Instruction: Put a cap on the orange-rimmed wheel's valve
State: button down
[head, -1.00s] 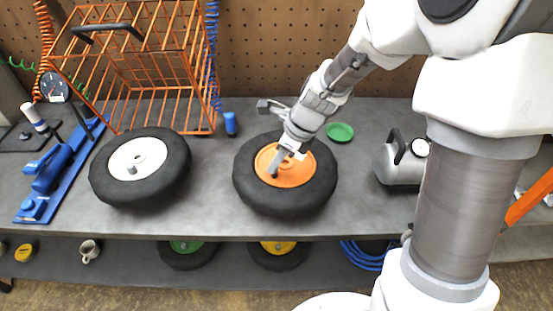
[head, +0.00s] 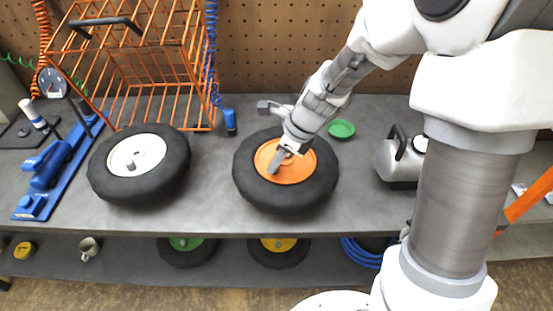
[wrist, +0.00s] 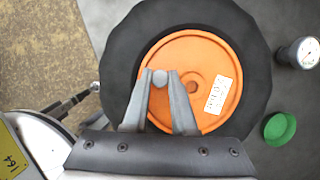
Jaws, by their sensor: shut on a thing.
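The orange-rimmed wheel (head: 299,167) lies flat on the grey bench, its black tire around an orange disc. It also fills the middle of the wrist view (wrist: 207,60), with a hub hole and a white label. My gripper (head: 273,169) is over the left part of the orange rim. In the wrist view, my gripper's fingertips (wrist: 160,79) are closed on a small grey round cap (wrist: 160,77), left of the hub hole. The wheel's valve is not visible; whether it lies under the cap and whether the two touch, I cannot tell.
A white-rimmed wheel (head: 140,166) lies to the left. A green dish (head: 341,129) sits behind right, looking empty. A blue cylinder (head: 230,121) and an orange wire basket (head: 145,70) stand behind. A grey tank (head: 402,163) with a gauge (wrist: 308,52) is at right.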

jog(key=shift+f, duration=0.4)
jog(key=c, duration=0.6)
grip_release()
jog(key=shift+c, duration=0.2)
jog(key=shift+o, duration=0.8)
jog(key=shift+s, duration=0.1)
jog(key=shift+r+p, duration=3.5)
jog(key=shift+r, duration=0.25)
